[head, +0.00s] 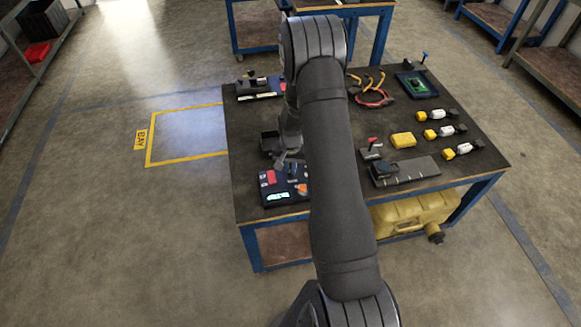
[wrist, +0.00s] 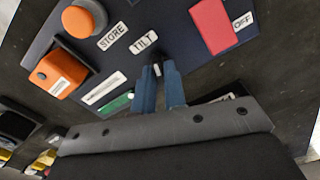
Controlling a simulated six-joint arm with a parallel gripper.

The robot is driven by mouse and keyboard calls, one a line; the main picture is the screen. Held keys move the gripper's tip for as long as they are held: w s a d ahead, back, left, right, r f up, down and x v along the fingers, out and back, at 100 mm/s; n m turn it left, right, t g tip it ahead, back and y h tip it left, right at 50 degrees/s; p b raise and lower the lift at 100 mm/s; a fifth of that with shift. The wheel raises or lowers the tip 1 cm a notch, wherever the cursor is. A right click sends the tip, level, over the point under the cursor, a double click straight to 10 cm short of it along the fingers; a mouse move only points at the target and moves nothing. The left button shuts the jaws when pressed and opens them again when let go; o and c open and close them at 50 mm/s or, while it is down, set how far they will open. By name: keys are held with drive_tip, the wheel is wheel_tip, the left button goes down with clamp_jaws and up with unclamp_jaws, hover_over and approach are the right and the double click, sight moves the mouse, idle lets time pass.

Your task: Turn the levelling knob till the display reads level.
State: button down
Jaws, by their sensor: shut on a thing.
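The dark blue control panel (head: 265,190) lies at the front left of the table; in the wrist view its face (wrist: 195,55) fills the upper part. My gripper (wrist: 158,72) has blue fingers closed on the small dark levelling knob (wrist: 157,68) beside the TILT label (wrist: 143,42). The fingers hide most of the knob. In the head view my gripper (head: 289,163) is over the panel, partly behind my arm. The lit display (head: 278,196) is too small to read. In the wrist view a green strip (wrist: 117,105), perhaps the display, is mostly hidden by my gripper.
On the panel are a red block (wrist: 211,24) by OFF, an orange round knob (wrist: 85,18) by STORE, and an orange switch (wrist: 59,74). The table also holds a yellow block (head: 403,140), several yellow-white parts and a grey rail (head: 412,172). Floor to the left is clear.

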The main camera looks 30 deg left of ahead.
sight(290, 169)
drive_tip(key=shift+m, duration=0.6)
drive_tip(key=c, duration=1.5)
unclamp_jaws()
drive_tip(key=shift+r, duration=0.15)
wheel_tip(290, 169, up, 17)
drive_tip(key=shift+r, duration=0.1)
